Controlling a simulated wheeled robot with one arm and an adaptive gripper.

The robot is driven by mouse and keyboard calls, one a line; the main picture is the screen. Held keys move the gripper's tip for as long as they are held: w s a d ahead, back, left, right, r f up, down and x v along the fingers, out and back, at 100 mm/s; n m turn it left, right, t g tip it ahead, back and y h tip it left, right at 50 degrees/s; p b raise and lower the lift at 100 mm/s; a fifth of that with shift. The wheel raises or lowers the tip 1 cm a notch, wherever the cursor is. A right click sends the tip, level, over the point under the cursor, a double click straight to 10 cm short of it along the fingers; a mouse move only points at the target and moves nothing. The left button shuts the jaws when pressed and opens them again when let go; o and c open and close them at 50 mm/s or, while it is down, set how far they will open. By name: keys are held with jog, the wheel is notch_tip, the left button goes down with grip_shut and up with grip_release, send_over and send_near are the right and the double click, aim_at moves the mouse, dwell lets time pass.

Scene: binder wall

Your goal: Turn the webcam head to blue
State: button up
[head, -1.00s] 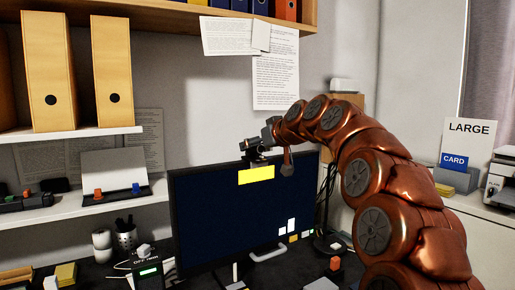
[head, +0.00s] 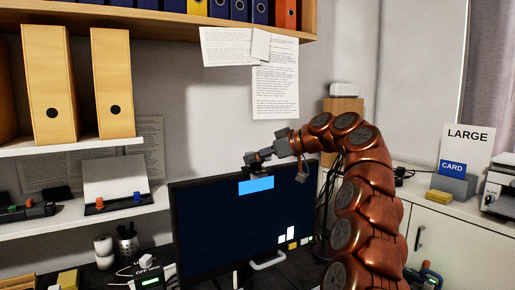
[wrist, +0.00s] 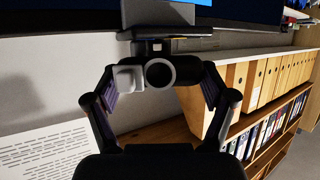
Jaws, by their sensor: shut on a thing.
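The dark webcam sits on the monitor's top edge. In the wrist view its head (wrist: 159,72), with a round lens, is between the two fingers of my gripper (wrist: 165,84), which are shut on it. In the head view my gripper (head: 262,156) reaches the webcam from the right, and the fingers partly hide it. The monitor (head: 225,225) has a dark screen with a blue patch (head: 256,185) just below the webcam.
Two white patches show low on the monitor's right side. Papers (head: 275,92) hang on the wall behind. A shelf with yellow binders (head: 113,85) is at left.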

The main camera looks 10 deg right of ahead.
jog(key=shift+f+n+g+y+p, duration=0.1)
jog(key=shift+n+g+y+p, duration=0.35)
jog(key=shift+p, duration=0.35)
jog(key=o, duration=1)
jog(key=shift+d, duration=0.1)
jog(key=v, duration=1.2)
